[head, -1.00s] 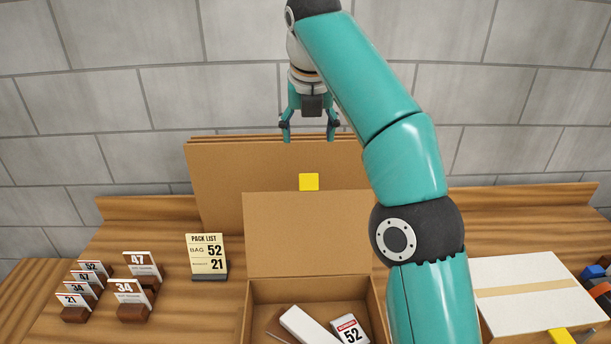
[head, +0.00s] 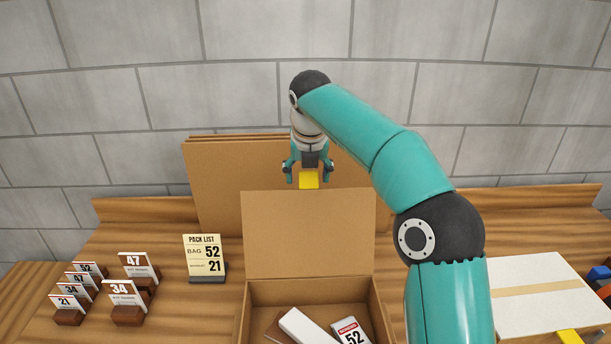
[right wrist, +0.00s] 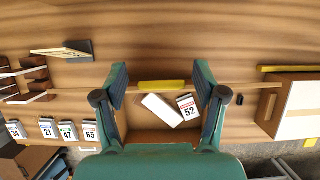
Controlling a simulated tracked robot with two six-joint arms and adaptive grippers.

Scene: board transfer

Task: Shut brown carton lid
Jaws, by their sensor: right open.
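The brown carton (head: 258,293) stands open at the front middle of the bench, and its lid (head: 308,235) is raised upright at the back. A yellow tab (head: 309,180) sits at the lid's top edge; it also shows in the right wrist view (right wrist: 163,86). My right gripper (head: 309,175) is open at the tab, with one finger to each side and visible gaps between. In the right wrist view its fingers (right wrist: 160,78) are spread wide. A white box (head: 303,326) and a card marked 52 (head: 349,331) lie inside the carton. My left gripper is not in view.
Brown flat boards (head: 215,175) lean behind the lid. A pack list sign (head: 205,256) and several numbered cards (head: 124,292) stand to the left. A closed white-topped carton (head: 535,280) is at the right. My right arm crosses above the bench between the cartons.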

